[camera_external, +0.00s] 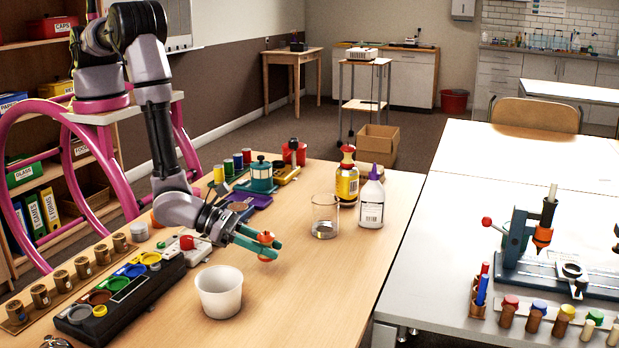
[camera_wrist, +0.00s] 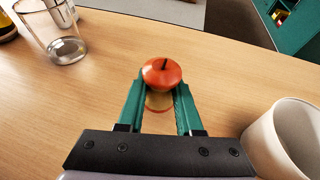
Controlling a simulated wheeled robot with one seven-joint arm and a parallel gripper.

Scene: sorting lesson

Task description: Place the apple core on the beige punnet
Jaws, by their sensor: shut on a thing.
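The apple core (camera_wrist: 161,72), with a red top, a dark stem and a paler lower part, is between the green fingers of my gripper (camera_wrist: 160,94). My gripper is shut on it and holds it above the wooden table; the core also shows in the external view (camera_external: 265,238). The beige punnet (camera_external: 219,291) looks like a round, pale, open tub standing upright on the table. In the external view it is below and left of my gripper. It also shows at the right edge of the wrist view (camera_wrist: 257,146), partly cut off. The inside bottom of the punnet is hidden.
A glass beaker (camera_external: 325,214), a white bottle (camera_external: 371,204) and a yellow bottle (camera_external: 347,184) stand behind my gripper. A black paint tray (camera_external: 140,297) lies left of the punnet. The table right of the punnet is clear.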

